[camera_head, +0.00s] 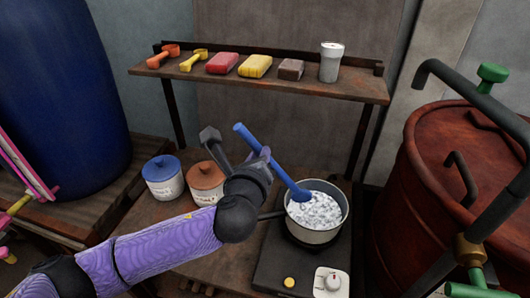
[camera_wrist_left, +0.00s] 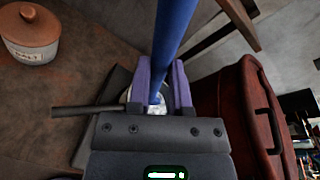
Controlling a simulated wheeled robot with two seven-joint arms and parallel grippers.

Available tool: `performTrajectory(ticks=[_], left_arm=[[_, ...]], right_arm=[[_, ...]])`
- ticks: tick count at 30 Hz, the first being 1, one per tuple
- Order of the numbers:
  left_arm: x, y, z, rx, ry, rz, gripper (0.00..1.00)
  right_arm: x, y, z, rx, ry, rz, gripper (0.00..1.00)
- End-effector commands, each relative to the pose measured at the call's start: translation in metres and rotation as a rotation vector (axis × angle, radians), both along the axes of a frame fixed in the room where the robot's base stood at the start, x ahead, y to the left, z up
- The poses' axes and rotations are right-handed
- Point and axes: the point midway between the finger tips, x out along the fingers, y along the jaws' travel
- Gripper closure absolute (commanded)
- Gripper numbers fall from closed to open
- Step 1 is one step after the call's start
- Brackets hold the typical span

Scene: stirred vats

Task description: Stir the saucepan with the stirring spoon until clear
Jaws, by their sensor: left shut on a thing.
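The saucepan (camera_head: 318,236) stands on a dark hotplate (camera_head: 272,262) and holds a white, speckled, lumpy-looking content (camera_head: 318,210). The blue stirring spoon (camera_head: 270,160) slants down to the right, and its lower end is at the left side of the pan's content. My left gripper (camera_head: 262,158) is shut on the spoon's handle, above and left of the pan. In the left wrist view the blue handle (camera_wrist_left: 176,40) runs between the two purple fingers of my left gripper (camera_wrist_left: 165,85). Only a little of the white content shows there, behind the spoon. My right gripper is not in view.
A blue-lidded jar (camera_head: 163,188) and a brown-lidded jar (camera_head: 200,180) stand left of my arm. A shelf (camera_head: 150,70) behind holds scoops, coloured blocks and a grey cup (camera_head: 331,65). A large red drum (camera_head: 425,200) with pipes crowds the right side.

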Motion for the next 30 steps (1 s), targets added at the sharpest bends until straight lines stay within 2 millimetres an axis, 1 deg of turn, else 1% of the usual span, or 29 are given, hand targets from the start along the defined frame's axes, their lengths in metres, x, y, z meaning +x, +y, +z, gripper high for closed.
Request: performTrajectory(ticks=[1, 21, 24, 30], left_arm=[[0.001, -0.004, -0.008, -0.001, 0.001, 0.000, 1.00], [0.010, -0.041, -0.071, -0.001, 0.001, 0.000, 1.00], [0.011, -0.045, -0.075, -0.001, 0.000, 0.000, 1.00], [0.011, -0.045, -0.074, 0.000, -0.001, 0.000, 1.00]], right_arm=[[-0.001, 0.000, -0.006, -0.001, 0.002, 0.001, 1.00], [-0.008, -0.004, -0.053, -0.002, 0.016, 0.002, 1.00], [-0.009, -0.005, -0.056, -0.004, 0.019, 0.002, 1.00], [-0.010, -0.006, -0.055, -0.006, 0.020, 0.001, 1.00]])
